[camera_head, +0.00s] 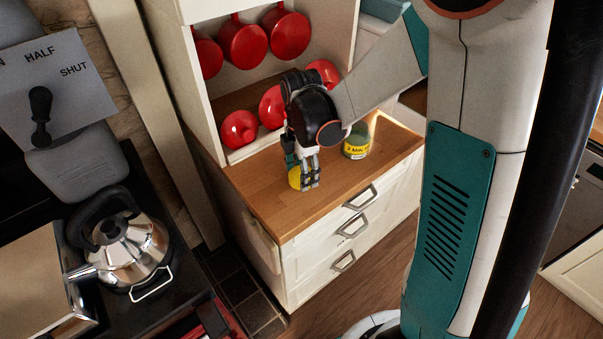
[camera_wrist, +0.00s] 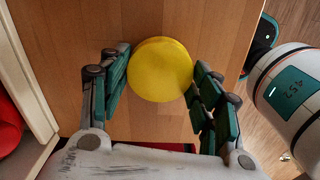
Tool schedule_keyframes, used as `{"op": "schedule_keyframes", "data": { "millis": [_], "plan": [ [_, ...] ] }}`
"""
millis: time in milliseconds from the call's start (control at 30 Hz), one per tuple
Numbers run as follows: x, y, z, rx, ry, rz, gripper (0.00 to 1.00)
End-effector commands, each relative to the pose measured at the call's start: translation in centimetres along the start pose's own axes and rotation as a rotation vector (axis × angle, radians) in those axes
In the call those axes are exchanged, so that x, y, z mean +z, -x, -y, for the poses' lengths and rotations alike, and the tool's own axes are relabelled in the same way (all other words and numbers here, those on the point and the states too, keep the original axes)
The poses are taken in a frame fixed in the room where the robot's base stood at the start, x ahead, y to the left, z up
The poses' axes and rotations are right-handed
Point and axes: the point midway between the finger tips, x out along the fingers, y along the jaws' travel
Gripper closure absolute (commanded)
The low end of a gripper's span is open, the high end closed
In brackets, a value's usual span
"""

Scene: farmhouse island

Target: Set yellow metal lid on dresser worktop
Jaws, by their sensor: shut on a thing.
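The yellow metal lid (camera_wrist: 160,68) is a round disc between my gripper's two fingers in the wrist view. It also shows in the head view (camera_head: 294,178), partly hidden by the fingers. My gripper (camera_head: 308,180) is shut on the lid, low over the dresser worktop (camera_head: 258,192). The wooden worktop fills the background behind the lid in the wrist view (camera_wrist: 100,25). I cannot tell whether the lid touches the wood. My gripper's green-padded fingers (camera_wrist: 160,92) lie on either side of the lid.
A jar with a yellow label (camera_head: 356,143) stands on the worktop, right of my gripper. Red pots (camera_head: 243,42) fill the shelves behind. A kettle (camera_head: 125,250) sits on the stove at left. The worktop's front left is clear.

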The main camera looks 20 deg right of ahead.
Motion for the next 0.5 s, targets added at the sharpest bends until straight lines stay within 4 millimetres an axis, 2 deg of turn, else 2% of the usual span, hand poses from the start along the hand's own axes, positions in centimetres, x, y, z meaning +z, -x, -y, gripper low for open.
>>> {"op": "schedule_keyframes", "data": {
  "millis": [367,400,500],
  "plan": [
    [0.0,-0.57,0.0,0.0,0.0,0.0,0.85],
    [0.0,-0.62,-0.01,0.0,0.0,0.0,0.4],
    [0.0,-0.52,-0.01,0.0,0.0,0.0,0.22]
  ]
}}
